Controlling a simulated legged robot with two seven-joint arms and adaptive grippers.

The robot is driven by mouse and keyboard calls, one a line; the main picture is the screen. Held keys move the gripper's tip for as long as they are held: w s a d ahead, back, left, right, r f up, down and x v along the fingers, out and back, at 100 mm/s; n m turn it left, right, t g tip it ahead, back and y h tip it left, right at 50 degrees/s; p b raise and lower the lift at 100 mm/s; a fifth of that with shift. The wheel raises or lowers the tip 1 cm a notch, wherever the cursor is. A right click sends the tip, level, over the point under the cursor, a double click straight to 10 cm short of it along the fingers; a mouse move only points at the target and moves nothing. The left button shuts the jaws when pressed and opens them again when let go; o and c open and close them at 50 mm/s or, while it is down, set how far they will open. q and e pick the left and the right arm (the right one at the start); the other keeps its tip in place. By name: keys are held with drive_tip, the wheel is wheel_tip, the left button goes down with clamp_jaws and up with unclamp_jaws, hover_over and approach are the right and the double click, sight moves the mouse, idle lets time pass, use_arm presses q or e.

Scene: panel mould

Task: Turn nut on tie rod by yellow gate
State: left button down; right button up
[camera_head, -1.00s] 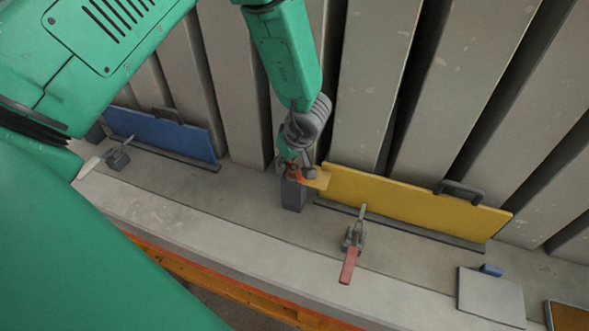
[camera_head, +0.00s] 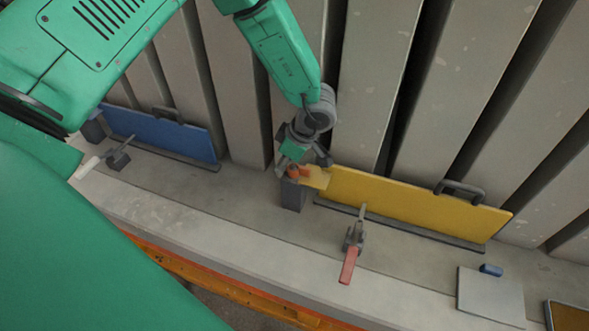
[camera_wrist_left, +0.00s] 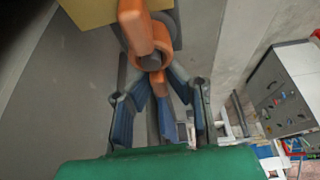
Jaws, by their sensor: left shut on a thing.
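The yellow gate (camera_head: 420,205) stands upright against the grey ribbed wall in the head view. At its left end is an orange winged nut (camera_head: 293,171), beside a small yellow plate and a dark grey block (camera_head: 293,196). My left gripper (camera_head: 286,166) is at the nut, tilted, and partly covers it. In the left wrist view the nut (camera_wrist_left: 133,28) shows an orange ring around a dark round end, seemingly the tie rod (camera_wrist_left: 151,62). One orange wing lies between my left gripper's blue-padded fingers (camera_wrist_left: 158,110), which are shut on it. My right gripper is not in view.
A toggle clamp with a red handle (camera_head: 348,265) stands before the yellow gate. A blue gate (camera_head: 165,135) with another clamp (camera_head: 118,158) is at the left. A grey plate (camera_head: 490,296) with a small blue piece (camera_head: 491,270) lies at the right. The ledge between is clear.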

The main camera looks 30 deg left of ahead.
use_arm(q)
drive_tip(key=shift+s+f, duration=0.15)
drive_tip(key=n, duration=0.2)
drive_tip(key=s+n+g, duration=0.1)
drive_tip(key=shift+d+n+h, duration=0.25)
drive_tip(key=shift+n+h, duration=0.05)
drive_tip(key=shift+h, duration=0.1)
drive_tip(key=c, duration=1.5)
unclamp_jaws()
drive_tip(key=shift+w, duration=0.1)
drive_tip(key=shift+w+r, duration=0.15)
drive_tip(key=shift+r, duration=0.15)
drive_tip(key=v, duration=1.1)
drive_tip(key=shift+w+d, duration=0.2)
